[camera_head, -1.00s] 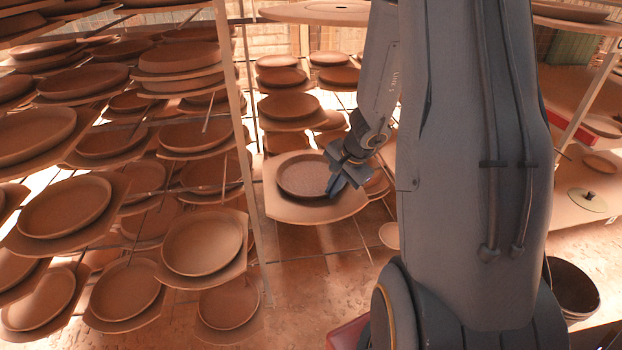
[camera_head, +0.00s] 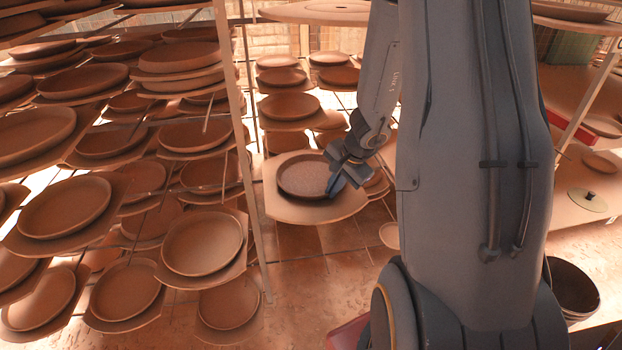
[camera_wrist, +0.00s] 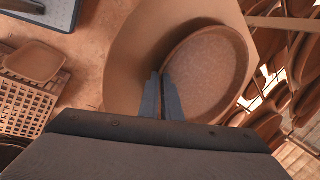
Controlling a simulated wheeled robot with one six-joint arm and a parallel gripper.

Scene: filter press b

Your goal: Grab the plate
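The plate (camera_head: 302,172) is a round, reddish-brown clay dish with a raised rim. It lies flat on a pale board (camera_head: 290,211) in the middle of the head view. In the wrist view the same plate (camera_wrist: 212,75) is large, right of centre, on its board (camera_wrist: 130,70). My gripper (camera_head: 341,184) reaches down at the plate's right edge. In the wrist view my gripper (camera_wrist: 161,80) has its two blue-grey fingers close together on either side of the rim, one outside and one inside. The contact itself is partly hidden by the fingers.
Racks of similar plates (camera_head: 203,243) on boards fill the left, with an upright post (camera_head: 247,150) close left of the board. More plates (camera_head: 289,105) stand behind. A round board (camera_head: 320,12) hangs above. A perforated crate (camera_wrist: 25,100) lies at left in the wrist view.

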